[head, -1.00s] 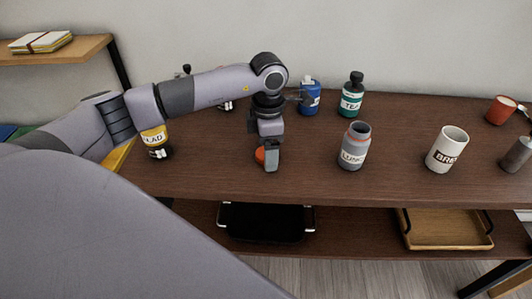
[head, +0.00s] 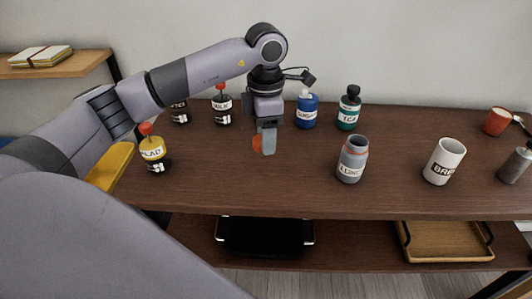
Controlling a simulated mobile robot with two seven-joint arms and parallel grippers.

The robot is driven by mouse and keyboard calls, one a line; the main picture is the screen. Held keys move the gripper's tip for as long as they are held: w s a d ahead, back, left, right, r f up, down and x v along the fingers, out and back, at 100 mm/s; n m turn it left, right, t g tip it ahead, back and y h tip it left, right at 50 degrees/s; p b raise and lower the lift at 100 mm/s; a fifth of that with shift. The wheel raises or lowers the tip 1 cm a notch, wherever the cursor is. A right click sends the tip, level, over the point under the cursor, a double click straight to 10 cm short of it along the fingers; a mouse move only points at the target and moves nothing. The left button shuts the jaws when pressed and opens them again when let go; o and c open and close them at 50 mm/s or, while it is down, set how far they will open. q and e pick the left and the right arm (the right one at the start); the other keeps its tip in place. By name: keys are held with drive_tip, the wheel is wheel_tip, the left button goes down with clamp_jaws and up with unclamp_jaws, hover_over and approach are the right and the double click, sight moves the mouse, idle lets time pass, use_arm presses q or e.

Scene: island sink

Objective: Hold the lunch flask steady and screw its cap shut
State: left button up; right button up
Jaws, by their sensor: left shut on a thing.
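The lunch flask (head: 352,162) is a grey cylinder with a white label and an orange band near its open mouth. It stands upright on the dark wooden table, with no cap on it. My left gripper (head: 266,142) points down, left of the flask and apart from it. It is shut on an orange cap (head: 257,144), which it holds above the table; the grey finger hides part of the cap. My right gripper is not in view.
A blue sugar jar (head: 306,110) and a green tea bottle (head: 348,108) stand behind the flask. A white mug (head: 444,162) stands to its right. A yellow jar (head: 154,154) stands at the left. The tabletop between cap and flask is clear.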

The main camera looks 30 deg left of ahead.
use_arm(q)
wheel_tip(320, 180, up, 12)
drive_tip(key=p, duration=0.1)
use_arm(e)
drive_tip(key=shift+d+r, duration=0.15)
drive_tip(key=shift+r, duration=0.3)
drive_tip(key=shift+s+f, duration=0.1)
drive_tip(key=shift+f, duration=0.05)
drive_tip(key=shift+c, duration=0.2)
